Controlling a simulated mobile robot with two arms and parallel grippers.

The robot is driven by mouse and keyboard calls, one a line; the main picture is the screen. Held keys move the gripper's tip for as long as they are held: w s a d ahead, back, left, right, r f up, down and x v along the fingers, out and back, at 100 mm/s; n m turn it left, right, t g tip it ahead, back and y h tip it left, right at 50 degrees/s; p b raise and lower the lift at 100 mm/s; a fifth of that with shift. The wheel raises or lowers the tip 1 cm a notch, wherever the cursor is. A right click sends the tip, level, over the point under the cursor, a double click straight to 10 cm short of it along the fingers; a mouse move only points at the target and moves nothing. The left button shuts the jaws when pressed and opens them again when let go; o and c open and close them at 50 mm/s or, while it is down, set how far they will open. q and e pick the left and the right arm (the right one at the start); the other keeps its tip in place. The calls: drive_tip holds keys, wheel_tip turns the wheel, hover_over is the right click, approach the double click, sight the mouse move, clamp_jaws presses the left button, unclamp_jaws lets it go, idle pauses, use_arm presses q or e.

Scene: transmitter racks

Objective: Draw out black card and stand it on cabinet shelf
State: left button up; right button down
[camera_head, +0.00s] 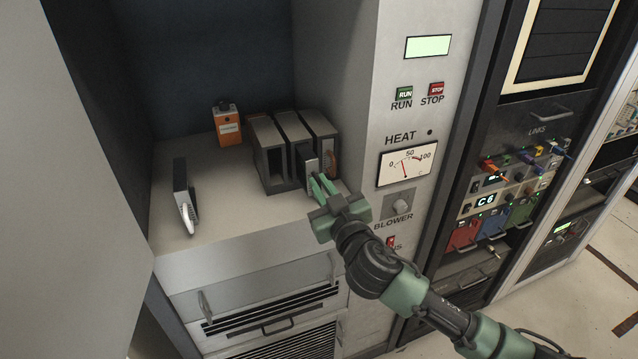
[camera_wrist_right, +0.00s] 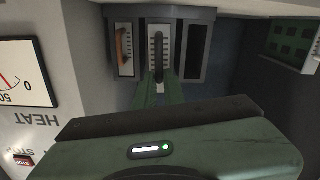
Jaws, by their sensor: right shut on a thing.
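A dark rack (camera_head: 262,128) with three upright slots stands on the cabinet shelf (camera_head: 233,206). My right gripper (camera_head: 322,184) is at the front of the middle slot, shut on the handle of the black card (camera_head: 311,167). The right wrist view shows this black handle (camera_wrist_right: 159,62) on a pale ridged front, between my fingers (camera_wrist_right: 160,92). The card is still at the rack; how far it sticks out is unclear. A card with an orange-brown handle (camera_wrist_right: 123,45) fills the slot beside it. The third slot is empty. My left gripper is not in view.
Another card (camera_head: 181,185) with a white handle stands on the shelf at the left; its green board (camera_wrist_right: 292,38) shows in the right wrist view. An orange box (camera_head: 228,129) stands at the back. The shelf between card and rack is clear. A meter panel (camera_head: 407,162) borders the right.

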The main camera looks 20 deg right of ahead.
drive_tip(key=shift+s+f, duration=0.1)
drive_tip(key=shift+s, duration=0.25)
drive_tip(key=c, duration=1.4)
unclamp_jaws()
